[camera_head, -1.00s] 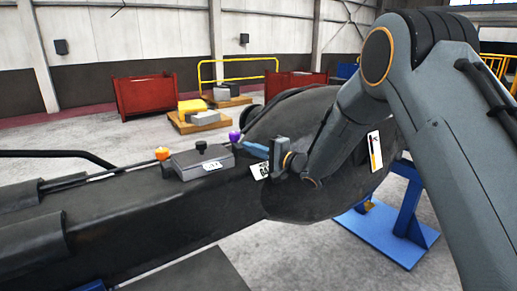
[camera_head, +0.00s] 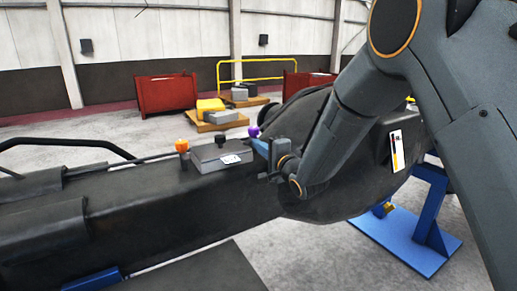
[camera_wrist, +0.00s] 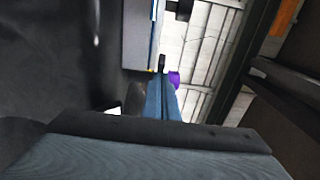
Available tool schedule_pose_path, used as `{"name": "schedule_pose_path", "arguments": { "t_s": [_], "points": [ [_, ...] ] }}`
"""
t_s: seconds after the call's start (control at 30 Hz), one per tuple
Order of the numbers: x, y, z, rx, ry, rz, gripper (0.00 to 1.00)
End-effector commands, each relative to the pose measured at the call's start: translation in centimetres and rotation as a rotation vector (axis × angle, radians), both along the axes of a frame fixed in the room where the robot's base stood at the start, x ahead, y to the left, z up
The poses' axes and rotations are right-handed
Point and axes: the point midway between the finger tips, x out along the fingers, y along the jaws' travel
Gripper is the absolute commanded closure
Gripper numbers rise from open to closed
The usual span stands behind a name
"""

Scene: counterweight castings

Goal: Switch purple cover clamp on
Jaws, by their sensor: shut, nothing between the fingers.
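The purple cover clamp (camera_head: 254,132) shows as a purple knob at the right end of the grey cover box (camera_head: 222,155) on the dark casting. In the wrist view the purple knob (camera_wrist: 174,78) is just beyond and to the right of my fingertips, partly hidden behind them. My gripper (camera_head: 258,146) has blue fingers that are shut and empty. Its tips are right beside the purple knob, just below it in the head view; I cannot tell whether they touch. In the wrist view the shut fingers (camera_wrist: 161,84) point away from the camera.
An orange knob (camera_head: 182,146) stands at the box's left end, and a black knob (camera_head: 220,140) is on its top. A dark rail (camera_head: 70,143) runs at the left. A blue stand (camera_head: 428,225) is at the right. Red bins and pallets stand far back on open floor.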

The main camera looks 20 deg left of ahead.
Motion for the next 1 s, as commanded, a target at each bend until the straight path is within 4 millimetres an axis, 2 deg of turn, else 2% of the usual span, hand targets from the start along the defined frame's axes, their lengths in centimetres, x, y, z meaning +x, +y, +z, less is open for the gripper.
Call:
{"name": "schedule_pose_path", "arguments": {
  "t_s": [0.73,0.87,1.0],
  "points": [
    [-0.2,0.2,0.0,0.0,0.0,0.001,1.0],
    [-0.3,-0.7,0.0,0.0,0.001,-0.001,1.0],
    [-0.6,-2.9,0.1,-0.001,0.001,0.0,1.0]
  ]
}}
